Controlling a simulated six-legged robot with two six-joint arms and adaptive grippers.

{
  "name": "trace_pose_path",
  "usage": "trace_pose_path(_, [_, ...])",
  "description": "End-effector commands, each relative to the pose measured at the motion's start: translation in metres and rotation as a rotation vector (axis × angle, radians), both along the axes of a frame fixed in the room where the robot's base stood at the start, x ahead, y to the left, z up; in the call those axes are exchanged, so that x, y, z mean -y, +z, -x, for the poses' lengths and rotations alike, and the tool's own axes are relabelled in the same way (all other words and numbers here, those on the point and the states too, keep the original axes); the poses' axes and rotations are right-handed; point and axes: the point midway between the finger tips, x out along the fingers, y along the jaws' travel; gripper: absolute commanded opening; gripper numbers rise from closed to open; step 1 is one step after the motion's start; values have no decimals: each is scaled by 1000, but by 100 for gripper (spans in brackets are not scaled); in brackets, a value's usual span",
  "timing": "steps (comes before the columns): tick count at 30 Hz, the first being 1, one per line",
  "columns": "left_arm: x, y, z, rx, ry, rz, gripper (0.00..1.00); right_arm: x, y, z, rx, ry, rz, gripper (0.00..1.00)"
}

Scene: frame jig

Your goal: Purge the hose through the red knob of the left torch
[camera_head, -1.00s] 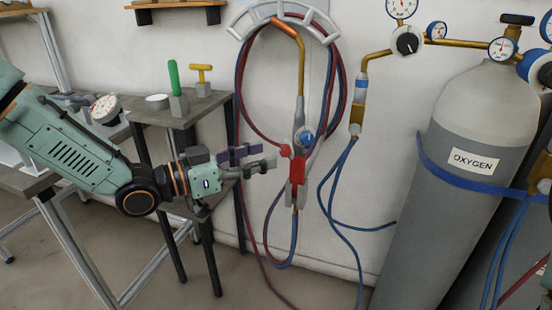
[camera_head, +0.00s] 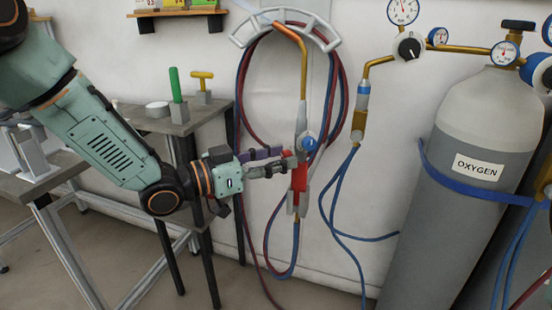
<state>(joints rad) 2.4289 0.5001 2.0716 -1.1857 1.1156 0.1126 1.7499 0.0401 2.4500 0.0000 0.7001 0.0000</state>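The left torch (camera_head: 300,185) hangs upright on the wall, with a brass neck, a red body and a blue knob (camera_head: 309,144) at its right side. The red knob on its left side is mostly hidden by the fingertips of my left gripper (camera_head: 287,159). That gripper reaches in from the left, with one finger above the other at the knob. I cannot tell whether the fingers are closed on it. The red and blue hoses (camera_head: 268,225) loop around the torch and hang below it. My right gripper is not in view.
A curved hose hanger (camera_head: 325,33) holds the hose loops. A side table (camera_head: 205,112) with a green-handled tool (camera_head: 175,85) and a yellow-handled one (camera_head: 203,80) stands behind my arm. A grey oxygen cylinder (camera_head: 430,210) stands at right, with gauges above.

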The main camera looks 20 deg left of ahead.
Motion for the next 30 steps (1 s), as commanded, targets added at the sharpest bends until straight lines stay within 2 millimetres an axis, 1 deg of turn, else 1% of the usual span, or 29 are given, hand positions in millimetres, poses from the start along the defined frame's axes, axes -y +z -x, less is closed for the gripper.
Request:
trace_pose_path(1, [0,0,0,0,0,0,35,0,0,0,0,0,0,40])
trace_pose_path(2, [0,0,0,0,0,0,32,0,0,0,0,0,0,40])
trace_pose_path(13, [0,0,0,0,0,0,1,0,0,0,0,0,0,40])
trace_pose_path(23, [0,0,0,15,0,-15,0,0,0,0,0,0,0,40])
trace_pose_path(30, [0,-1,0,99,0,-94,0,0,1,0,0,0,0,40])
